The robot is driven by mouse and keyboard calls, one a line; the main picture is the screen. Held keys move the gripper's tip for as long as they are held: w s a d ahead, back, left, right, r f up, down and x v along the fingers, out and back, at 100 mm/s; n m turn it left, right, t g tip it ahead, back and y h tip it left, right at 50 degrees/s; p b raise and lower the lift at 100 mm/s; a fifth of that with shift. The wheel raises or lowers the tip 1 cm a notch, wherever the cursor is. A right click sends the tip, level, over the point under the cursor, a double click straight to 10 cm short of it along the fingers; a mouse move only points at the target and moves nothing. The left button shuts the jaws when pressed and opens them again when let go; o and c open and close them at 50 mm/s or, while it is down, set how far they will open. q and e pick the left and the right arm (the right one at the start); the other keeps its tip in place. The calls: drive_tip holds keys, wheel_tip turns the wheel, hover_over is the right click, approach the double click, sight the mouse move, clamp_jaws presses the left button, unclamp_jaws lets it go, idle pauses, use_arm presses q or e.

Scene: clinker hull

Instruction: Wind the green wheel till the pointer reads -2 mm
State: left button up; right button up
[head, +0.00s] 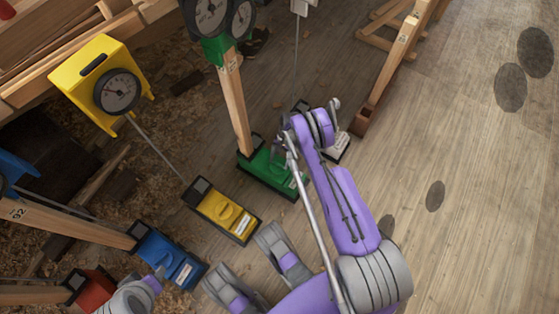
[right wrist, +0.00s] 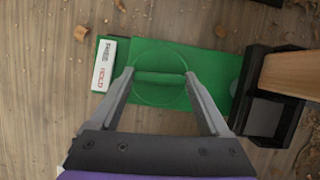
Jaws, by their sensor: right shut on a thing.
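The green base (head: 262,170) stands on the wooden floor, with a wooden post rising to a green gauge head (head: 217,42). Its dials (head: 210,14) are partly cut off by the top edge, and I cannot read the pointer. In the right wrist view, the green wheel (right wrist: 160,92) is a flat disc with a raised bar handle (right wrist: 160,77). My right gripper (right wrist: 159,75) is shut on this bar, one finger at each end. In the head view my right arm partly covers the wheel. Part of my left arm shows at bottom left; its jaws are not clear.
A yellow base (head: 222,210) with a yellow gauge box (head: 97,78) stands to the left. A blue base (head: 168,256) and a red one (head: 90,292) stand nearer. A white base (head: 338,148) stands beyond my right wrist. The floor at right is open.

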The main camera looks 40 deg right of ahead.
drive_tip(key=shift+n, duration=0.3)
drive_tip(key=o, duration=1.2)
drive_tip(key=p+v, duration=0.2)
drive_tip(key=v, duration=0.9)
drive_tip(key=shift+f, duration=0.1)
